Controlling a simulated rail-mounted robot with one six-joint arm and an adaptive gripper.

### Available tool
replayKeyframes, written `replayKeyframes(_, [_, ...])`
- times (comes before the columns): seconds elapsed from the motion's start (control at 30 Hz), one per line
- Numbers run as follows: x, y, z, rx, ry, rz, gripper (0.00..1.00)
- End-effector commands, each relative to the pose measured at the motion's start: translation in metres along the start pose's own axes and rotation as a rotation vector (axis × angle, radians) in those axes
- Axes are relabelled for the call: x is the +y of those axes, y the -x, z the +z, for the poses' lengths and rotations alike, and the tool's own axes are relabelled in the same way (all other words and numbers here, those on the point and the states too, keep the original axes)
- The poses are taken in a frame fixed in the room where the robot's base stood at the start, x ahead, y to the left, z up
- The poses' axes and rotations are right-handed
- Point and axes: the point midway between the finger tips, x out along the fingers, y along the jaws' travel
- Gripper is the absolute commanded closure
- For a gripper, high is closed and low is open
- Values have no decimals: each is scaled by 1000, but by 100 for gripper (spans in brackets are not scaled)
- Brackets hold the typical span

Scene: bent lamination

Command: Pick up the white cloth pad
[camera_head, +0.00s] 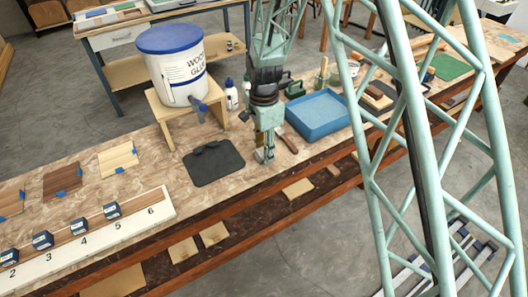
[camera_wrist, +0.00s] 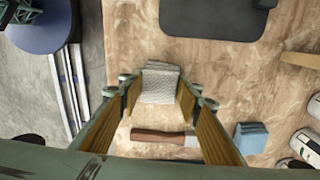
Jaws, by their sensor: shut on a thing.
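The white cloth pad (camera_wrist: 160,85) is a small, textured, folded square in the wrist view. It sits between the tips of my gripper (camera_wrist: 161,95), whose two fingers have wood-coloured inner faces and are shut on it from both sides. In the head view my gripper (camera_head: 264,153) points straight down, low over the workbench, to the right of a dark mat. The pad is mostly hidden by the fingers there. I cannot tell whether it touches the bench top.
The dark mat (camera_head: 213,162) lies beside my gripper. A wooden-handled brush (camera_head: 286,139) and a blue tray (camera_head: 318,115) are close on the right. A glue bucket (camera_head: 175,65) stands on a wooden stand at the left. The bench's front edge (camera_head: 278,176) is near.

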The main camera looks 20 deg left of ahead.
Motion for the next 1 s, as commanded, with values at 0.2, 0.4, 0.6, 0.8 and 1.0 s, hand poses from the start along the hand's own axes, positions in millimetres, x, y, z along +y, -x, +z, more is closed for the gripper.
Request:
replayKeyframes(0.2, [-1,11,0,0,0,-2,76])
replayKeyframes(0.4, [0,25,0,0,0,0,76])
replayKeyframes(0.6, [7,35,1,0,0,0,76])
replayKeyframes(0.8, [29,37,4,0,0,1,76])
replayKeyframes(1.0, [64,41,9,0,0,1,76])
